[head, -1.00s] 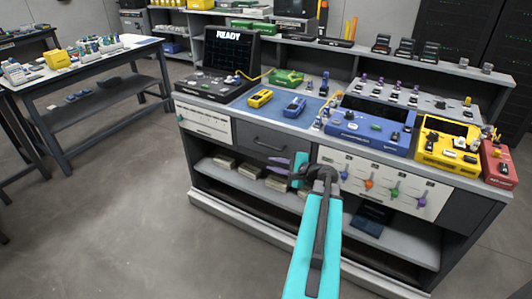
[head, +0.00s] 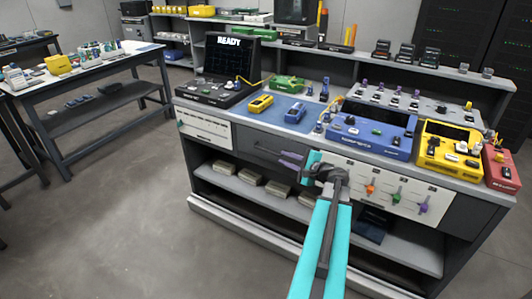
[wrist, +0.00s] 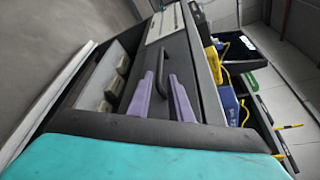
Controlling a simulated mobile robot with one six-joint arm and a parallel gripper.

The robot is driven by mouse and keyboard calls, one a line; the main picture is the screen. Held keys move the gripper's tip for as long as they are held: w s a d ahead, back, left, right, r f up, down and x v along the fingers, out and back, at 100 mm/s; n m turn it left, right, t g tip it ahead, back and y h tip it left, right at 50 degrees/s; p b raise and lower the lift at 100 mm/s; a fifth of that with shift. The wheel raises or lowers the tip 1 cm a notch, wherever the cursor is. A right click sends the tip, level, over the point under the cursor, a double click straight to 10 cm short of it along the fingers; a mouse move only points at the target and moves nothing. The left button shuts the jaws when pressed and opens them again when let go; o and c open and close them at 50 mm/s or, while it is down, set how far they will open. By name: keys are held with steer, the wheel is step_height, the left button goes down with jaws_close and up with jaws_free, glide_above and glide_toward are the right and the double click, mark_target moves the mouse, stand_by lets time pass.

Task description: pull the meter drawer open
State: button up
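The drawer (head: 250,137) is a dark grey front in the upper part of the workbench, left of the white panel with coloured knobs. It looks flush with the bench front. Its dark bar handle (wrist: 161,82) shows in the wrist view, close to the purple fingertips and between them in the picture. My gripper (head: 284,156) is in front of the drawer's right part in the head view and hides part of the handle there. In the wrist view, its two purple fingers (wrist: 161,76) are apart. I cannot tell whether they touch the handle.
An open shelf with several pale boxes (head: 250,177) lies below the drawer. A white knob panel (head: 385,185) is to the right. On the bench top are a yellow device (head: 260,102), a blue device (head: 295,113) and a READY screen (head: 229,55). The floor in front is clear.

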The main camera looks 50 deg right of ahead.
mark_target(268, 152)
steer(key=x, duration=1.2)
steer(key=shift+f, duration=0.1)
jaws_close()
steer(key=shift+a, duration=0.15)
steer(key=shift+w, duration=0.1)
